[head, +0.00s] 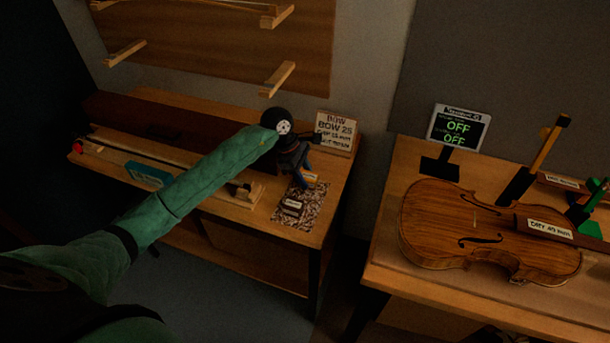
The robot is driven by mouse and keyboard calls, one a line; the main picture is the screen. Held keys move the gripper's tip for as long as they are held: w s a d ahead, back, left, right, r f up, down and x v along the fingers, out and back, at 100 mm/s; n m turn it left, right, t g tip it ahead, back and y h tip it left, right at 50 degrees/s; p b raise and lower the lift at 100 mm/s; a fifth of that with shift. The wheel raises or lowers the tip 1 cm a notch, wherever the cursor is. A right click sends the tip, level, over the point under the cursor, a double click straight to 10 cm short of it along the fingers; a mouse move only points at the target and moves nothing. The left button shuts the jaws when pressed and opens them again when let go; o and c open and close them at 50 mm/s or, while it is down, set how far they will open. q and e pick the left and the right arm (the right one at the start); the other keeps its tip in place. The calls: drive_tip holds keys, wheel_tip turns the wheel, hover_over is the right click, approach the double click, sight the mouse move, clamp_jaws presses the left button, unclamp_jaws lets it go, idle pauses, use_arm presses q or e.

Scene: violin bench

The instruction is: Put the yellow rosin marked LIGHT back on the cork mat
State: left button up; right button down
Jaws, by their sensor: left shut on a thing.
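My left gripper (303,183) is at the back part of the cork mat (306,217), pointing down. It is shut on a small block with a pale yellowish top, the yellow rosin (311,178), which is mostly hidden by the fingers. The word on it is too small to read. I cannot tell whether the rosin touches the speckled mat or is just above it. A dark rosin (291,206) with a pale label sits on the mat, in front of the gripper. My right gripper is not in view.
A sign reading BOW (336,133) stands behind the mat. A bow rest (243,191) and a teal box (148,175) lie to the left on the same bench. A violin (470,232) and a display reading OFF (458,128) are on the right bench, across a gap.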

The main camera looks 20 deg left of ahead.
use_arm(q)
drive_tip(key=shift+f+b, duration=0.2)
drive_tip(key=shift+b, duration=0.1)
idle(0.4)
drive_tip(key=o, duration=1.1)
drive_tip(key=shift+o, duration=0.2)
